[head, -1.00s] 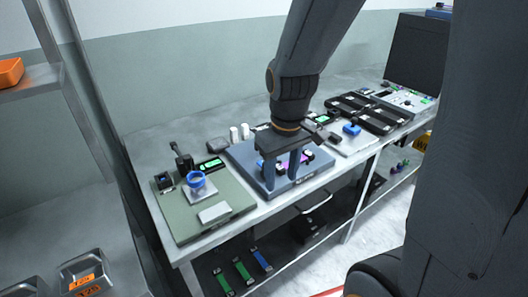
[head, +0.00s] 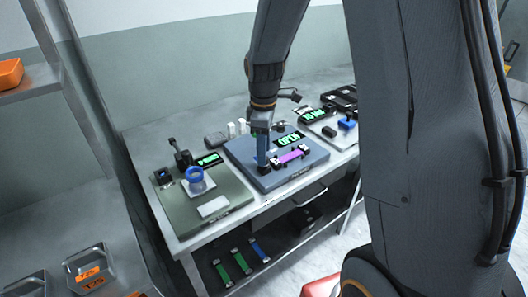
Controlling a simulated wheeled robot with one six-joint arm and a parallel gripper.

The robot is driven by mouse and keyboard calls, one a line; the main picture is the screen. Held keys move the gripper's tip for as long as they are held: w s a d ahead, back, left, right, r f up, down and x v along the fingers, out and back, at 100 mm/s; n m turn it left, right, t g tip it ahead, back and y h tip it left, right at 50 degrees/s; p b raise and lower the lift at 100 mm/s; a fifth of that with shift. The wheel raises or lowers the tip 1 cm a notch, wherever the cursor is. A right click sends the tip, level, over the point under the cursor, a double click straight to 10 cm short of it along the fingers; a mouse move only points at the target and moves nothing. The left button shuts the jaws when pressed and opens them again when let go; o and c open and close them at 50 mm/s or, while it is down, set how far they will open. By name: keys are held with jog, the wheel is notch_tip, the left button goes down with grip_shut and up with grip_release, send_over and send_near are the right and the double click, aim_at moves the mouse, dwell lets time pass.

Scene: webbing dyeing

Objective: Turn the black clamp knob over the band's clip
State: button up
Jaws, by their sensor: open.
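A purple band (head: 291,156) lies across the blue-grey fixture plate (head: 318,152) in the middle of the bench. Black clamp parts sit at both its ends, one at the right end (head: 305,148) and one at the left end (head: 276,162). They are too small to tell which is the knob over the clip. My gripper (head: 263,163) points down at the left side of the plate, just left of the band. It is open, seen nearly edge-on, so one finger hides the other. Contact with a knob cannot be told.
A green display (head: 289,140) reading OPEN stands behind the band. Small white containers (head: 236,128) stand behind the fixture. Another plate with a blue block (head: 347,122) is to the right.

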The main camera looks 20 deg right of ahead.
jog(key=shift+f, duration=0.85)
jog(key=c, duration=1)
jog(key=shift+c, duration=0.2)
